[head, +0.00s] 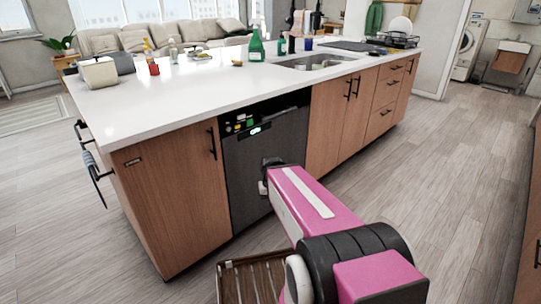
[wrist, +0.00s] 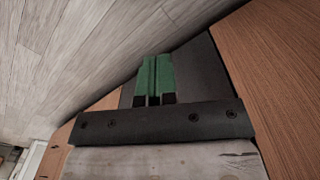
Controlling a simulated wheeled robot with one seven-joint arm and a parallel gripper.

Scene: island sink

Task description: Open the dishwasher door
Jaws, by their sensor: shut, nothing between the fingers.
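The dishwasher (head: 260,150) is set in the kitchen island between wood cabinets. Its dark grey door looks closed and flush with the cabinet fronts. A black control strip with coloured stickers and a small lit display runs along its top. My pink arm reaches forward to the door's right side, below the strip. In the wrist view, my gripper (wrist: 158,58) has its green fingers together, with nothing between them. The dark door panel (wrist: 206,72) lies behind and beside the fingers. I cannot tell whether the fingertips touch it. In the head view the fingers are mostly hidden.
Wood cabinets with black handles flank the dishwasher, on the left (head: 172,195) and right (head: 340,115). The white countertop (head: 200,85) overhangs it and holds bottles and a sink (head: 318,62). The grey plank floor (head: 430,165) is clear to the right.

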